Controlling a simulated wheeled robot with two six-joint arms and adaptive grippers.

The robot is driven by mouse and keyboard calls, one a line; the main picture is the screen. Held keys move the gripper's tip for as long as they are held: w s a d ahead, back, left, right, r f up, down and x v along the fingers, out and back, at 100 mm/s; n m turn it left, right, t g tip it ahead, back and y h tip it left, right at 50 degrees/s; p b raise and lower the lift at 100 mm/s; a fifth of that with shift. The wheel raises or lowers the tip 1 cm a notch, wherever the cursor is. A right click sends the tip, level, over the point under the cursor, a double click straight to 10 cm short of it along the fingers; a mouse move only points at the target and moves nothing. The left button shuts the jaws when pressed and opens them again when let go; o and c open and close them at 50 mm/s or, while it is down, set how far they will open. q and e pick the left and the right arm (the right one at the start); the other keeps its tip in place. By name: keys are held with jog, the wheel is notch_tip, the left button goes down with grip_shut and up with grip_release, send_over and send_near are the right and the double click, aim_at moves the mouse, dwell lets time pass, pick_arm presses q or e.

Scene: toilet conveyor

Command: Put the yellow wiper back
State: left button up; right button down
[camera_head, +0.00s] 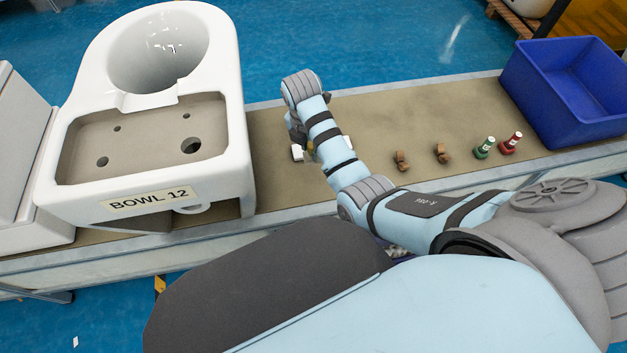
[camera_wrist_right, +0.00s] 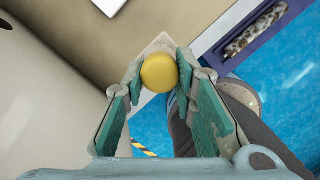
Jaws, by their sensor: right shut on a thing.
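The yellow wiper shows in the right wrist view as a round yellow end (camera_wrist_right: 159,73) with a pale flat part (camera_wrist_right: 160,44) behind it. My right gripper (camera_wrist_right: 160,78) has its green-padded fingers on both sides of the yellow end and is shut on it. In the head view my right gripper (camera_head: 299,140) is over the conveyor, to the right of the white toilet bowl (camera_head: 222,75), and my own wrist mostly hides it and the wiper. My left gripper is not in view.
Two brown pieces (camera_head: 401,161), a green-based stamp (camera_head: 484,148) and a red-based stamp (camera_head: 511,143) stand on the conveyor (camera_head: 420,110). A blue crate (camera_head: 570,90) is at its right end. A purple-blue tray (camera_wrist_right: 232,63) holds a grey fluffy roll beside the conveyor edge.

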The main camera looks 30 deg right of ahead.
aim_at(309, 162)
pick_arm(q)
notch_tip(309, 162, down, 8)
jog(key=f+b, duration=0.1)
jog(key=b, duration=0.7)
pick_arm(e)
notch_tip(309, 162, down, 17)
jog(key=shift+s+d+f, duration=0.1)
jog(key=c, duration=1.3)
grip_release()
jog(key=r+p, duration=0.2)
jog(key=r, duration=0.2)
jog(key=a+r+p, duration=0.1)
jog(key=r+p, duration=0.2)
jog(key=r, duration=0.1)
jog(key=s+r+p, duration=0.1)
jog(key=r+p, duration=0.1)
jog(key=r, duration=0.2)
jog(key=shift+a+r, duration=0.25)
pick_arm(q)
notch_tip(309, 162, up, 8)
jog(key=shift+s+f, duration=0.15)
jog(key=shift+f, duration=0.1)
pick_arm(e)
jog(key=shift+w+f, duration=0.1)
